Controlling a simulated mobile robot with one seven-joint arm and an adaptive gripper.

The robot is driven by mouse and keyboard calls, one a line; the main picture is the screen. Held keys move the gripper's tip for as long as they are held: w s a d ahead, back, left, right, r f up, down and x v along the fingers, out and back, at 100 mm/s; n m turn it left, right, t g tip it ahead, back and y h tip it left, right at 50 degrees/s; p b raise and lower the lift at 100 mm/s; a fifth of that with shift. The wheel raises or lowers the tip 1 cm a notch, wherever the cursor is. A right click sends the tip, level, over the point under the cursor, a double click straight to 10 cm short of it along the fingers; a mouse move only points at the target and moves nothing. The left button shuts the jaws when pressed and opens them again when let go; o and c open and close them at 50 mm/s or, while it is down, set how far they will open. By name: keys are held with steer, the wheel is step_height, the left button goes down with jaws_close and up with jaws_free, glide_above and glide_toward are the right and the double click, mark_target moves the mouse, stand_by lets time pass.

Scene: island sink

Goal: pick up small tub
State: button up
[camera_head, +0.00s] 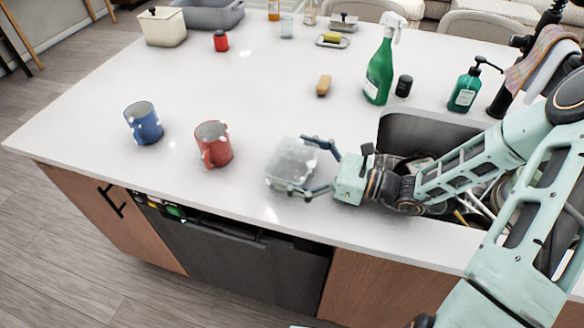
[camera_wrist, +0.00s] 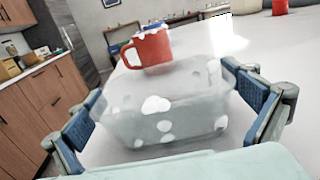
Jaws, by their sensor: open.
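The small tub (camera_head: 290,163) is a clear, see-through container with white spots, standing on the white island top near its front edge. My gripper (camera_head: 300,166) is open, with one finger on the far side of the tub and the other on the near side. In the wrist view the tub (camera_wrist: 165,110) sits between the two blue finger pads (camera_wrist: 168,108).
A red mug (camera_head: 217,148) stands just left of the tub, and a blue mug (camera_head: 144,124) further left. The sink (camera_head: 405,128) holding dishes lies to the right under my arm. A green spray bottle (camera_head: 379,75) stands behind it.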

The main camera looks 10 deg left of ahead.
steer(key=shift+c, duration=0.6)
steer(key=c, duration=0.7)
steer(key=shift+c, duration=0.2)
